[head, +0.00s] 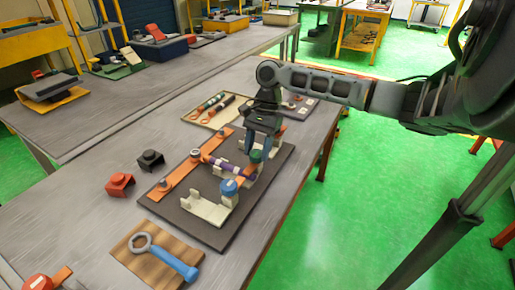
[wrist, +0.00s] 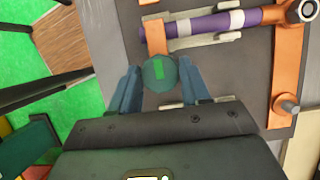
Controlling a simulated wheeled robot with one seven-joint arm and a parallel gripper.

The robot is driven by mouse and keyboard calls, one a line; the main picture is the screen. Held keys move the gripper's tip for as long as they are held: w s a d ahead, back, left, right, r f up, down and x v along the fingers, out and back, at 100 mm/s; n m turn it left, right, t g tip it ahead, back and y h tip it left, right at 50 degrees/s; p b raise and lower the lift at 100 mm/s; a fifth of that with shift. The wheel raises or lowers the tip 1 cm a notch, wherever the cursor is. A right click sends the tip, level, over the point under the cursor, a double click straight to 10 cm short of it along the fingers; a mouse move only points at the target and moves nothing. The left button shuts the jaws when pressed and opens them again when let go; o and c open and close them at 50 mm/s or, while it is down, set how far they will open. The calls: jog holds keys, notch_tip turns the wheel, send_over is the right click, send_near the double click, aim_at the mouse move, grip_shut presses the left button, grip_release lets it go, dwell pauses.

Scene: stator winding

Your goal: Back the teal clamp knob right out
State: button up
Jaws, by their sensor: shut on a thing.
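The teal clamp knob (wrist: 160,73) is round with a bright green mark on top, and shows between my fingers in the wrist view. It also shows in the head view (head: 256,156) on the dark base plate (head: 221,236). My gripper (wrist: 160,80) points down and is shut on the knob, one blue finger on each side. An orange clamp strap (wrist: 154,33) reaches from the knob over a purple rod (wrist: 202,26). A blue knob (head: 229,187) stands nearer the front of the plate. The knob's lower part and thread are hidden.
Cream cradles (head: 204,209) and an orange bar (head: 170,181) share the plate. A blue-handled ring wrench (head: 168,258) lies on a wooden board at the front. Black and red blocks (head: 120,184) stand left. A tray with rods (head: 207,110) lies behind.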

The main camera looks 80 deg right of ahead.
jog(key=c, duration=0.3)
